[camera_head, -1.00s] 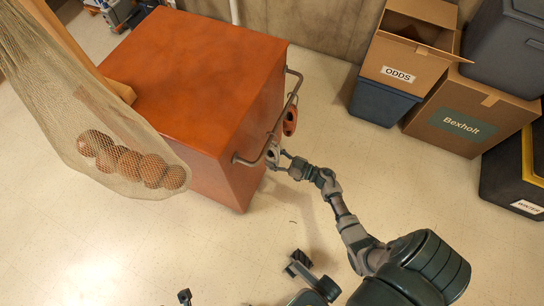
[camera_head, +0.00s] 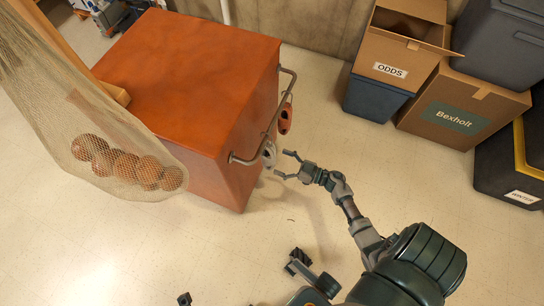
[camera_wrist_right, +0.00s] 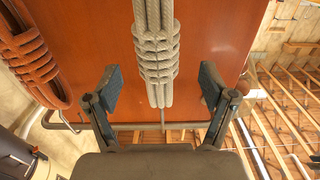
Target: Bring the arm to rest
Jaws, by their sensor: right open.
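My right gripper (camera_head: 282,165) is open and empty in the head view, just right of a pale grey rope hank (camera_head: 269,155) hanging at the rail (camera_head: 247,161) on the orange cabinet (camera_head: 190,65). In the right wrist view the grey hank (camera_wrist_right: 155,45) hangs ahead, between the lines of the two open fingers (camera_wrist_right: 160,92), and neither finger closes on it. An orange hank (camera_head: 285,118) hangs farther along the rail; it shows at the left of the wrist view (camera_wrist_right: 30,58).
A net bag of brown round things (camera_head: 130,165) hangs at the left, in front of the cabinet. An ODDS carton (camera_head: 400,60), a Bexholt carton (camera_head: 465,110) and dark bins (camera_head: 375,98) stand at the upper right.

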